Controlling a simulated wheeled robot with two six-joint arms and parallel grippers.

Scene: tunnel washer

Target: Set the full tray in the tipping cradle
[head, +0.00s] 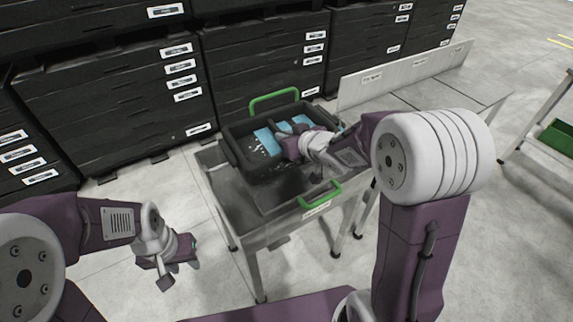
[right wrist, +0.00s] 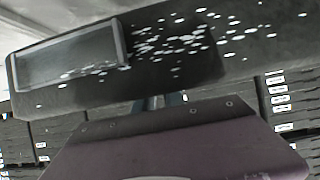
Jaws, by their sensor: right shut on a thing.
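The tray (head: 233,151) is a black, open-topped box with light blue pieces (head: 267,142) inside. In the head view it is over the back of a grey metal stand (head: 268,231); I cannot tell whether it rests there or hangs just above. Green handles show behind it (head: 274,98) and at the stand's front (head: 320,207); which part is the tipping cradle is unclear. My right gripper (head: 294,143) is shut on the tray at its right side. The speckled tray wall (right wrist: 190,60) fills the top of the right wrist view. My left gripper (head: 172,274) is left of the stand, away from the tray.
Stacked black crates (head: 265,60) with white labels line the back. A pale panel (head: 405,76) and a grey table (head: 440,95) are at the right, with a green bin (head: 557,137) beyond. The floor at front left is clear.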

